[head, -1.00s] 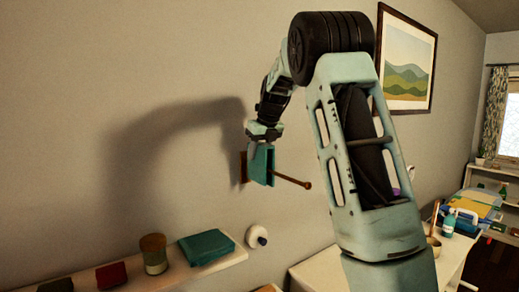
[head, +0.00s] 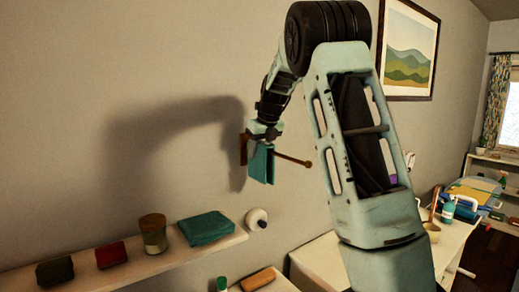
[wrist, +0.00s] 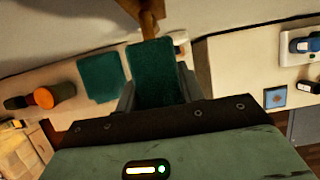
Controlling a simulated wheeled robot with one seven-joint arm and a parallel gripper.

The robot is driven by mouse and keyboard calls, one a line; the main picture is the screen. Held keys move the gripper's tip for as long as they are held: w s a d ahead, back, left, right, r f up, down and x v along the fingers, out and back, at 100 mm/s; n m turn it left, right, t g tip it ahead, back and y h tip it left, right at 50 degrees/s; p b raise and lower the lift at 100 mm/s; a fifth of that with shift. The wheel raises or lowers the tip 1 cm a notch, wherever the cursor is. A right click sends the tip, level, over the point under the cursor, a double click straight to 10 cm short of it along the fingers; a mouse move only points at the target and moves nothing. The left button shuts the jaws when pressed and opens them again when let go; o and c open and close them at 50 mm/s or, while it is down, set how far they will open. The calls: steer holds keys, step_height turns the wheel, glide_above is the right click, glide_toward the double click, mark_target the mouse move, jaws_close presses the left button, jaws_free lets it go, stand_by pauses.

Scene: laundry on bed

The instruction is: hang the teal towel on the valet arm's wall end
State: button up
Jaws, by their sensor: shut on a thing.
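The teal towel (head: 261,167) hangs folded and narrow below my gripper (head: 264,136) in the head view. My gripper is shut on it. In the wrist view the towel (wrist: 152,72) stands between the two fingers of my gripper (wrist: 157,92). The valet arm (head: 292,158) is a wooden rod with a round knob at its right end and a wall plate (head: 243,148) at its left. The towel is at the wall end and hides that part of the rod. In the wrist view the wood (wrist: 148,18) meets the towel's top edge. I cannot tell whether the towel rests on the rod.
A shelf (head: 130,268) below holds a folded teal cloth (head: 206,228), a jar (head: 153,234) and dark and red blocks. A round white object (head: 256,219) is on the wall by the shelf end. A framed picture (head: 409,55) hangs right. A crowded desk stands lower right.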

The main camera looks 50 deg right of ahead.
steer(key=o, duration=1.1)
steer(key=shift+c, duration=0.2)
steer(key=b+v, duration=0.3)
steer(key=v, duration=1.4)
steer(key=shift+s, duration=0.15)
steer(key=shift+a+r, duration=0.1)
steer(key=shift+r, duration=0.05)
